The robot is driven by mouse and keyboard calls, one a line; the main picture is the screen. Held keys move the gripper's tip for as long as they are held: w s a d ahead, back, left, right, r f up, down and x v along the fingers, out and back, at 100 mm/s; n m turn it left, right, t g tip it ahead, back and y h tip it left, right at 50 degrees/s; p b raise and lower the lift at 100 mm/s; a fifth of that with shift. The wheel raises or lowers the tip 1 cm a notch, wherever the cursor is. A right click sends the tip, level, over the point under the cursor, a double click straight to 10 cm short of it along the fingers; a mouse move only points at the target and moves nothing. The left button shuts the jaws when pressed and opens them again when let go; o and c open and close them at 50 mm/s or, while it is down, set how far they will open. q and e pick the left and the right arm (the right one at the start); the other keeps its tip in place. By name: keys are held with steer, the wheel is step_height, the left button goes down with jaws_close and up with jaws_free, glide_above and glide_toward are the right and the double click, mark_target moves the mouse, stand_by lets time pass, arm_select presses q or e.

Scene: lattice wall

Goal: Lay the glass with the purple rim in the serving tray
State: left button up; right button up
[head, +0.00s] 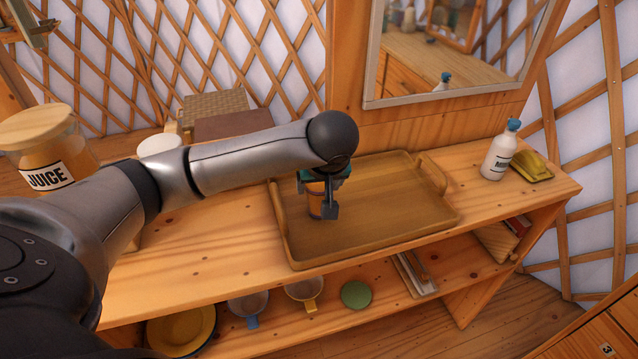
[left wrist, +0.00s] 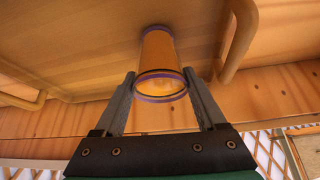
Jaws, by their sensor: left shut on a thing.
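The glass with the purple rim (head: 314,202) is orange and looks roughly upright over the left part of the wooden serving tray (head: 400,205). My left gripper (head: 322,206) is shut on it, and the arm partly hides it in the head view. In the left wrist view the glass (left wrist: 160,60) sits between the two fingers (left wrist: 160,78), with purple bands at both ends. Its far end is at or close to the tray floor (left wrist: 90,30); I cannot tell if it touches. My right gripper is not in view.
A juice jar (head: 45,150) and a white container (head: 160,145) stand at the left. A white bottle (head: 498,155) and a yellow item (head: 533,167) are right of the tray. The tray's right part is empty. A raised handle (head: 434,175) stands at its right end.

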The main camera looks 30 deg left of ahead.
arm_select(q)
steer(key=shift+f, duration=0.1)
steer(key=o, duration=1.5)
steer(key=shift+w+a+r+p+v, duration=0.1)
steer(key=shift+p+v, duration=0.75)
steer(key=shift+v, duration=0.3)
steer(key=shift+w+a+r+p+v, duration=0.1)
steer(key=shift+p+v, duration=0.7)
steer(key=shift+v, duration=0.3)
steer(key=shift+w+a+r+p+v, duration=0.1)
steer(key=shift+p+v, duration=0.75)
steer(key=shift+v, duration=0.3)
steer(key=p+v, duration=0.4)
steer(key=v, duration=1.1)
steer(key=shift+s, duration=0.1)
